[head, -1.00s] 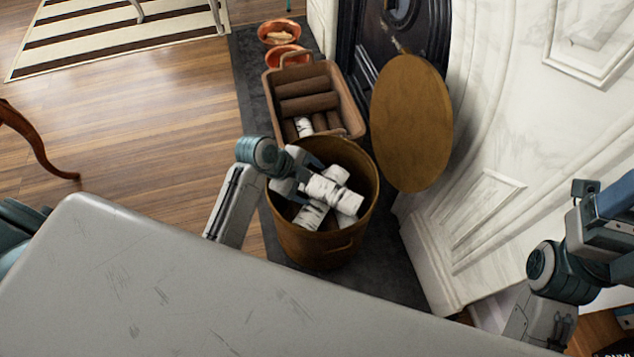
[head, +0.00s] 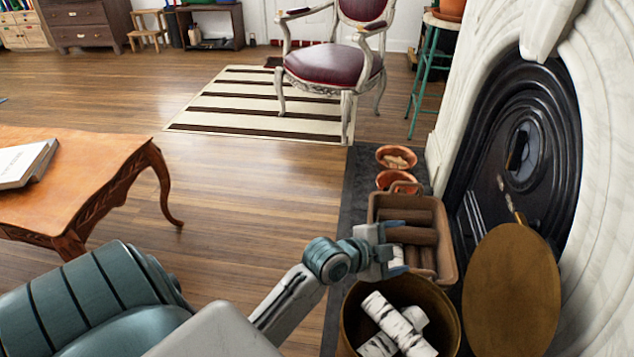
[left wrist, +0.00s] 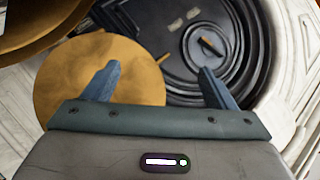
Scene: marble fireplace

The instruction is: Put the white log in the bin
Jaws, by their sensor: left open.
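White birch-barked logs (head: 390,318) lie crossed inside the round brown bin (head: 455,318) at the bottom of the head view. No white log shows in the brown rectangular basket (head: 449,228) behind the bin; my gripper covers part of that basket. My left gripper (head: 402,247) is open and empty over the basket's near left side, close to the bin's far rim. Its two blue fingers also show apart in the left wrist view (left wrist: 157,85), with nothing between them. My right gripper is not in view.
Brown logs (head: 412,235) lie in the basket. A round golden-brown disc (head: 512,290) stands by the black fireplace (head: 530,150) to the right. Terracotta pots (head: 396,158) stand behind the basket. An orange wooden table (head: 90,170) is at left; open floor lies between.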

